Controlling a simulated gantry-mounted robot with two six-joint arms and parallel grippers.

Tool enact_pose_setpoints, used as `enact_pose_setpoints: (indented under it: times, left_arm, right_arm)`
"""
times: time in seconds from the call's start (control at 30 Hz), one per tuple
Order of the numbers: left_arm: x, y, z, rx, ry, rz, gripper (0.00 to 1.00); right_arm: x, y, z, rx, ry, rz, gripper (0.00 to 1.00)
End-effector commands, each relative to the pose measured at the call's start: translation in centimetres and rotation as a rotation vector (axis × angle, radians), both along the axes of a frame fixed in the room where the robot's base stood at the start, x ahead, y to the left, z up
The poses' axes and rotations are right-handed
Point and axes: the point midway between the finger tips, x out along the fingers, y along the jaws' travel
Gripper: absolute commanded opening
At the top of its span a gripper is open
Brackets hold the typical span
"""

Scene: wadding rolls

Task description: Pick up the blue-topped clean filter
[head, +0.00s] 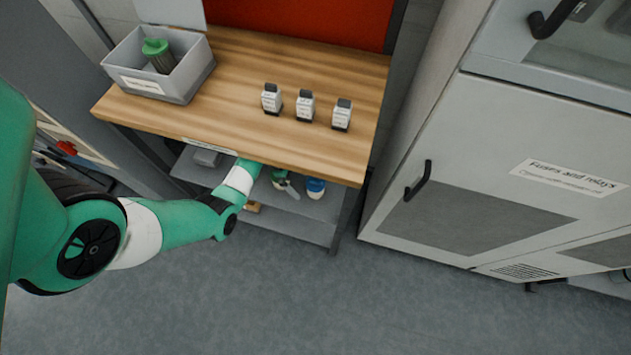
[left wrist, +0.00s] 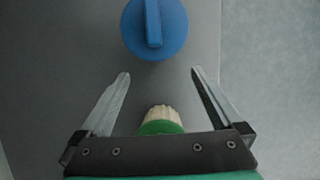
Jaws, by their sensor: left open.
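The blue-topped filter (head: 316,188) stands on the lower shelf under the wooden bench, near its right end. In the left wrist view its round blue top (left wrist: 155,28), with a raised bar across it, lies ahead of the fingertips. My left gripper (head: 289,186) reaches under the bench top, just left of the filter. In the left wrist view the gripper (left wrist: 160,73) is open, with no finger on the blue top. A cream ribbed piece with a green band (left wrist: 161,119) shows between the jaws near the palm; I cannot tell whether they touch it. The right gripper is not in view.
The bench top (head: 240,120) overhangs the shelf (head: 290,230). On it are a grey bin (head: 180,88) holding a green-topped filter (head: 158,55) and three small bottles (head: 305,107). A grey cabinet (head: 480,170) stands right. The floor in front is clear.

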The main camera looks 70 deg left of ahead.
Motion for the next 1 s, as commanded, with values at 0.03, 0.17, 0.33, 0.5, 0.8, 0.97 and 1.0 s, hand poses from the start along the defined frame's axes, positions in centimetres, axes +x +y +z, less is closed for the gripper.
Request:
enact_pose_setpoints:
  times: [0.03,0.17,0.33,0.5,0.8,0.97,1.0]
  left_arm:
    - [0.5,-0.3,-0.2,0.001,-0.001,-0.004,1.0]
    - [2.4,-1.7,-0.4,0.002,-0.001,-0.008,1.0]
    - [4.1,-2.8,-1.3,0.001,0.0,-0.002,1.0]
    - [4.2,-2.8,-1.1,0.0,0.0,-0.001,1.0]
    - [4.2,-2.8,-1.1,0.0,0.0,-0.001,0.66]
    - [4.2,-2.8,-1.1,0.0,0.0,-0.001,0.37]
    - [4.2,-2.8,-1.1,0.0,0.0,-0.001,0.3]
  right_arm:
    - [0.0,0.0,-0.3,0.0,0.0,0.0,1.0]
    - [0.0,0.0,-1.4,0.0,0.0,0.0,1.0]
    - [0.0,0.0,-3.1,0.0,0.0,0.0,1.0]
    - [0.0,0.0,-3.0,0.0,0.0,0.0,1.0]
    - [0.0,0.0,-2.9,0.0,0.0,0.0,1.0]
    - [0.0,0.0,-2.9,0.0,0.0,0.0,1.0]
    - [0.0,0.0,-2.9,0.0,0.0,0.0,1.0]
